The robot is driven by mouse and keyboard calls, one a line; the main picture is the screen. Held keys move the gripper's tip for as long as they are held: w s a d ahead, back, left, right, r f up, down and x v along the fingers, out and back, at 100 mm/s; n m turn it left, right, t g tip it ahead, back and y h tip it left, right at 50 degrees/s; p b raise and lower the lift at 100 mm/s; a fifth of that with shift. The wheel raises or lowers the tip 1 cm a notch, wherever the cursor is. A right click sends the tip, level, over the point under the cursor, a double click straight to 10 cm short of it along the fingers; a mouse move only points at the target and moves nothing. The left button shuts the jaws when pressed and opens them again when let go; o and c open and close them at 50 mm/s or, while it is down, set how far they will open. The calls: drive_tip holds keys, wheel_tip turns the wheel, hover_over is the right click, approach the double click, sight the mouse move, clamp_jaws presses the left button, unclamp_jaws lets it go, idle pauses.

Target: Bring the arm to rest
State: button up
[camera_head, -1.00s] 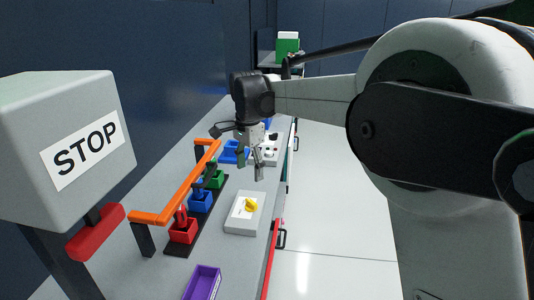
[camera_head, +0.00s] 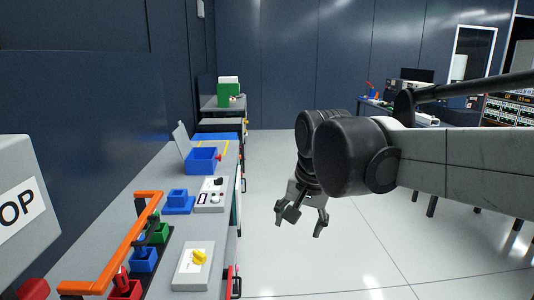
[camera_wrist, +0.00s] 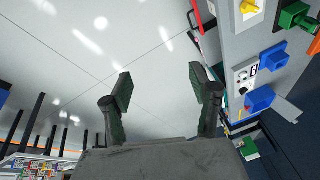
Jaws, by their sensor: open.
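My gripper (camera_head: 302,218) hangs over the open floor to the right of the workbench in the head view. Its fingers point down and are spread apart, with nothing between them. In the wrist view my gripper (camera_wrist: 163,92) also shows open and empty, with the pale floor behind its fingers. The bench lies on the right side of that view, apart from the fingers.
The grey bench (camera_head: 215,235) carries an orange rail (camera_head: 120,245), a yellow-knob box (camera_head: 195,265), a control box (camera_head: 210,195) and a blue bin (camera_head: 203,160). A STOP box (camera_head: 20,205) stands at left. The floor (camera_head: 300,265) is clear.

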drive_tip(key=s+d+f+n+t, duration=0.1)
drive_tip(key=s+d+f, duration=0.3)
drive_tip(key=s+d, duration=0.2)
drive_tip(key=s+d+f+n+t+h, duration=0.1)
drive_tip(key=s+d+f+n+t, duration=0.1)
drive_tip(key=s+d+f, duration=0.2)
drive_tip(key=s+d, duration=0.3)
drive_tip(key=s, duration=0.3)
idle(0.6)
wheel_tip(320, 180, down, 16)
drive_tip(key=b, duration=1.6)
drive_tip(key=shift+f, duration=0.2)
